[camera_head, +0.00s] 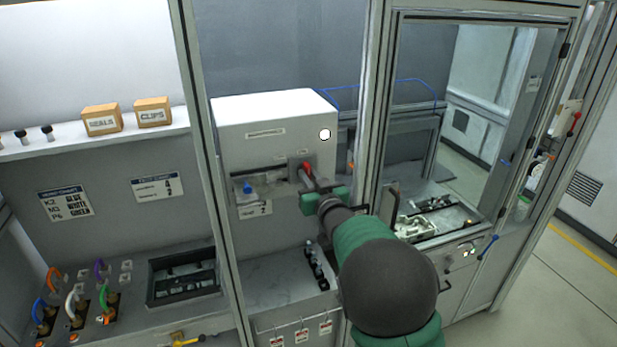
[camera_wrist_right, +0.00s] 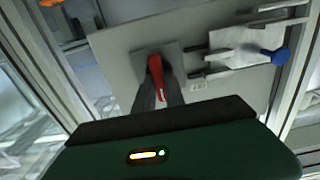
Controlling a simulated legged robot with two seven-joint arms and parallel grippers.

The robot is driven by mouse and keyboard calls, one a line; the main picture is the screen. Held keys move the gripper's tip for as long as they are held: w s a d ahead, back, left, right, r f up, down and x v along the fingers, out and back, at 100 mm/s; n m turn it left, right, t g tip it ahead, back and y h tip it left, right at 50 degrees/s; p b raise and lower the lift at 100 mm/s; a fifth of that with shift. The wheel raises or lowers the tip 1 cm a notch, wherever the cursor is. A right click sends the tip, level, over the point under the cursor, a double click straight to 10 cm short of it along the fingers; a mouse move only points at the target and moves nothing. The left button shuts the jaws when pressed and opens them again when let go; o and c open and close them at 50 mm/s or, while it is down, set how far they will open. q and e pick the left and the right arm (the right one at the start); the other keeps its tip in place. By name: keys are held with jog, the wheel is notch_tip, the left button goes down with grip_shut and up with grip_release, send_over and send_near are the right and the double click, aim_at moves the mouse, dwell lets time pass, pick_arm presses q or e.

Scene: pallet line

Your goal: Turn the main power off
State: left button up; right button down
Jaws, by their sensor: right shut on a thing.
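The red switch handle (camera_head: 305,168) sits on a grey plate on the front of a white cabinet (camera_head: 262,125). In the right wrist view the red handle (camera_wrist_right: 155,66) stands between the dark fingers of my right gripper (camera_wrist_right: 157,95). In the head view my right gripper (camera_head: 318,187) reaches the switch from the lower right and is shut on the handle, partly covering it. My left gripper is in neither view.
A blue knob (camera_head: 247,187) on a sliding latch is left of the switch; it also shows in the right wrist view (camera_wrist_right: 274,56). Frame posts (camera_head: 205,150) flank the cabinet. Boxes labelled SEALS (camera_head: 102,120) and CLIPS (camera_head: 153,112) stand on the left shelf.

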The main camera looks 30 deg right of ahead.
dwell(0.3)
jog(key=shift+w+a+f+n+b, duration=0.1)
jog(key=shift+f+n+b, duration=0.1)
jog(key=shift+n+b, duration=2.95)
jog(key=shift+s+a+f+n+b, duration=0.1)
jog(key=shift+f+n+b, duration=0.15)
jog(key=shift+n+b, duration=2.85)
jog(key=shift+w+a+f+n+b, duration=0.1)
jog(key=shift+f+n+b, duration=0.1)
jog(key=shift+n+b, duration=2.9)
jog(key=shift+m+b, duration=0.25)
jog(key=shift+b, duration=0.2)
jog(key=c, duration=1.4)
grip_release()
jog(key=shift+r, duration=0.15)
